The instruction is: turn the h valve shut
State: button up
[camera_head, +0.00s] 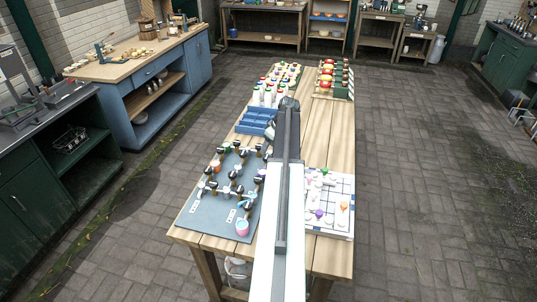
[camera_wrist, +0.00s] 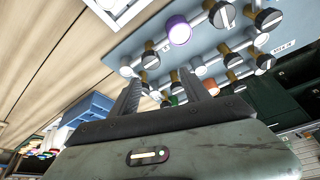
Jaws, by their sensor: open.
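A blue-grey valve panel (camera_head: 220,229) lies on the near left of the wooden table, carrying several white pipes and dark round valve knobs. The panel also fills the upper right of the wrist view (camera_wrist: 292,20), with black-and-silver knobs on brass stems, such as one knob (camera_wrist: 222,15), and a purple round part (camera_wrist: 178,30). No letter is readable, so I cannot tell which knob is the h valve. My gripper (camera_wrist: 162,77) is open, its two dark fingers apart and pointing at the knobs. It seems to hold nothing. In the head view my arm hides part of the table.
A blue workbench (camera_head: 165,80) stands left. The floor to the right is clear.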

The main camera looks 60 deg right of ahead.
aim_at(266, 156)
jog(key=f+b, duration=0.2)
jog(key=w+d+f+b, duration=0.1)
jog(key=f+b, duration=0.4)
jog(key=shift+w+d+f, duration=0.2)
jog(key=shift+w+d, duration=0.15)
jog(key=shift+w, duration=0.05)
jog(key=shift+r, duration=0.15)
